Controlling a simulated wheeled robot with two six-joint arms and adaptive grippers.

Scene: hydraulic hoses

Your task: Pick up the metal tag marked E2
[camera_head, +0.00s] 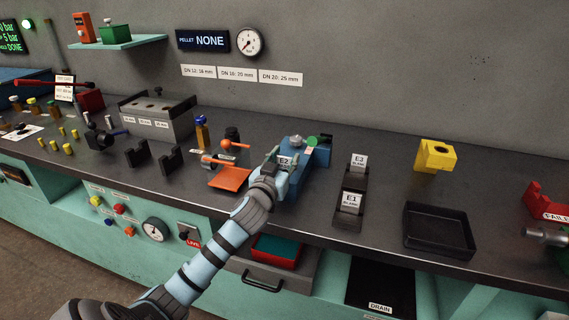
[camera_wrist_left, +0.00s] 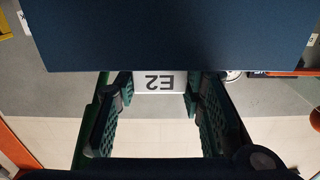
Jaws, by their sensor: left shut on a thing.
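The metal tag marked E2 (camera_head: 284,161) is at my left gripper (camera_head: 276,158), in front of a blue machine (camera_head: 315,155) on the bench. In the left wrist view the E2 tag (camera_wrist_left: 160,82) appears upside down between the two dark green fingers of my left gripper (camera_wrist_left: 158,105), which is shut on it. A dark blue surface (camera_wrist_left: 160,35) covers the upper part of that view and hides what lies behind. My right gripper is not in view.
Tags E3 (camera_head: 357,162) and E1 (camera_head: 350,201) stand in black holders to the right. A black tray (camera_head: 438,250) and a yellow block (camera_head: 436,154) are farther right. An orange plate (camera_head: 229,178) lies left of my gripper. An open drawer (camera_head: 268,278) juts out below.

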